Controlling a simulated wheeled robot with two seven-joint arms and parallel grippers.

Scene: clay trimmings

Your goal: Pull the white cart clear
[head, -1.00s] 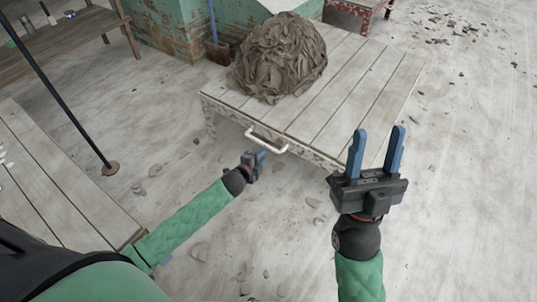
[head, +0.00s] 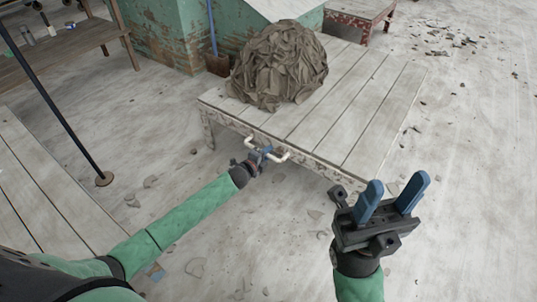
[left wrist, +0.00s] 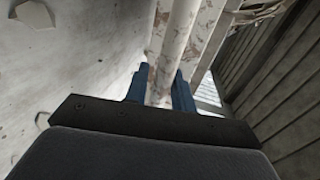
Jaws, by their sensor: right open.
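The white cart (head: 350,112) is a low plank-topped platform with worn, flaking sides. A pale handle (head: 281,158) sticks out of its near side. My left gripper (head: 262,154) is at this handle, near its middle. In the left wrist view the blue fingers (left wrist: 161,92) lie on either side of the pale bar (left wrist: 160,88), close against it with no clear gap; the fingertips are partly hidden. My right gripper (head: 393,198) is open and empty, in front of the cart's near right corner.
A heap of grey-brown clay trimmings (head: 278,65) sits on the cart. A green block (head: 180,35) and a shovel (head: 216,62) stand behind it. A dark pole (head: 62,115) and plank platform (head: 30,190) are left. Right floor is mostly clear.

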